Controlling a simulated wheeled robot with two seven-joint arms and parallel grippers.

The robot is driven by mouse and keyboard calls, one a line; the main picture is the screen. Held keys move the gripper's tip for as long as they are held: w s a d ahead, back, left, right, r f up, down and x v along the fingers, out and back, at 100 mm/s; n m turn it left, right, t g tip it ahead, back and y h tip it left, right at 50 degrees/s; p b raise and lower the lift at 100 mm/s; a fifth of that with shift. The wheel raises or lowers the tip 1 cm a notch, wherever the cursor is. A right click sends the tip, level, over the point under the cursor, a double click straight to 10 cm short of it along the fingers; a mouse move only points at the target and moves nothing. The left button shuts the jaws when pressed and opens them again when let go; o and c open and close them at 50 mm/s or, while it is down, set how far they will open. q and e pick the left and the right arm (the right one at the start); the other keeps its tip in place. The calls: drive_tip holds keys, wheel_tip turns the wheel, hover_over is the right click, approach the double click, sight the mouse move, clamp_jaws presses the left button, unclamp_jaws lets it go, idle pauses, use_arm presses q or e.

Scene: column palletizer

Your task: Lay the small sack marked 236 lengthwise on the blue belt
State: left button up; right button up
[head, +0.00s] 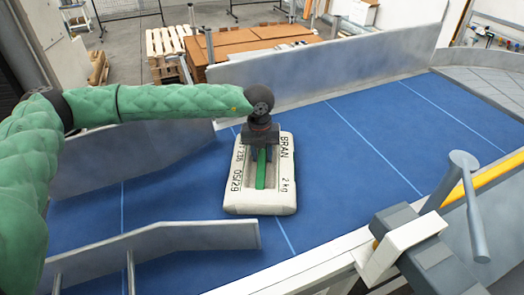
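The small sack (285,187) is off-white, with BRAN, 2 kg, 236 and 05/29 printed along its sides. It is over the middle of the blue belt (345,165), its long side running roughly across the belt, near in line with the pale cross lines. I cannot tell whether it rests fully on the belt. My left gripper (261,158) points down onto the sack's middle, at a green strip (261,172) there. The fingertips are too small and hidden to show whether they are shut on it. My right gripper is not in view.
Grey guide walls edge the belt: a long one (320,72) behind, a left one (140,165), and a short rail (170,238) in front. A grey post with a handle (468,200) stands at the right. The belt right of the sack is clear.

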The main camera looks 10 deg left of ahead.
use_arm(q)
clamp_jaws()
idle(0.9)
idle(0.4)
